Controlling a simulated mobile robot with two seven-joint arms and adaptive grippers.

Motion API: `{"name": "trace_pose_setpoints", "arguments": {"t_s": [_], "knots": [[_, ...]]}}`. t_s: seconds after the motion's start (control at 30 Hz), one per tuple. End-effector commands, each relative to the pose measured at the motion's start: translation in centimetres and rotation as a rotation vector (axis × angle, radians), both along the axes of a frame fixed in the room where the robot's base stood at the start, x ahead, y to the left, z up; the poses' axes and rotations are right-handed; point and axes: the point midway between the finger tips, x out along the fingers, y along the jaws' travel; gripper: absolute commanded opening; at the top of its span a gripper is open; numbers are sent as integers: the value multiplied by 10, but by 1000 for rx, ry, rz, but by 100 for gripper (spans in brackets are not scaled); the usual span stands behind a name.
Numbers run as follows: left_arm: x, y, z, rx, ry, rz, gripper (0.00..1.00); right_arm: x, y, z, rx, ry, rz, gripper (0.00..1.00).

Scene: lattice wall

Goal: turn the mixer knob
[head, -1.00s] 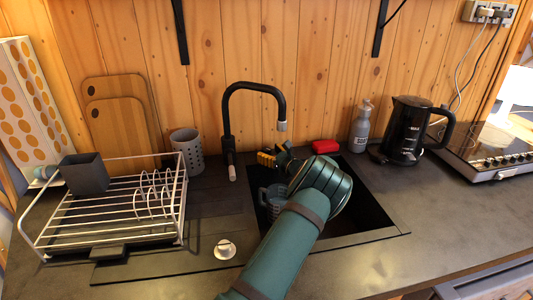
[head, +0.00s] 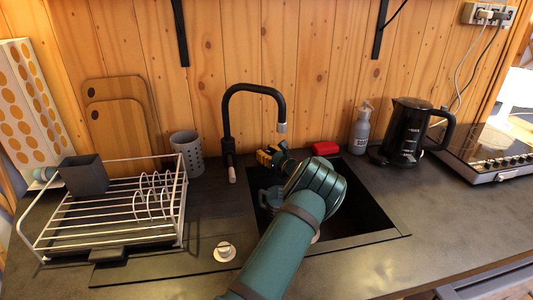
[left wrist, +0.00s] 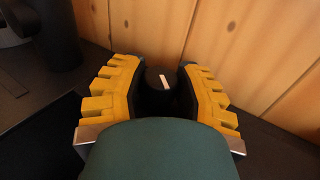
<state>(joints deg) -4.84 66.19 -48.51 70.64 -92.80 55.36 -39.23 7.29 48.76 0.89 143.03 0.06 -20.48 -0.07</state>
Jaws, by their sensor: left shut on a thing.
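The mixer knob (left wrist: 160,80) is a dark round knob with a white mark on top. In the left wrist view it sits between the two yellow fingers of my left gripper (left wrist: 157,100), which is shut on it. In the head view my left gripper (head: 271,156) is at the sink's back edge, right of the black faucet (head: 228,145). The knob is hard to make out there. My right gripper is in neither view.
The sink (head: 368,215) lies under my left arm, with a blue-grey mug (head: 271,197) in it. A red sponge (head: 325,148), soap bottle (head: 361,130) and black kettle (head: 405,130) stand to the right. A dish rack (head: 110,205) is at left.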

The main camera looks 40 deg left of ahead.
Motion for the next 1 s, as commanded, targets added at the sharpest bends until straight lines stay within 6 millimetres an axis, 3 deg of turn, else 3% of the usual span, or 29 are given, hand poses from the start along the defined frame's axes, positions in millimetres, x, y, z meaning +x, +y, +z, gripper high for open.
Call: {"name": "trace_pose_setpoints", "arguments": {"t_s": [0.67,1.0], "knots": [[-2,1,-1,-3,3,-379,0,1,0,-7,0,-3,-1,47],[-2,1,0,-3,4,-505,0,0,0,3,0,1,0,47]]}}
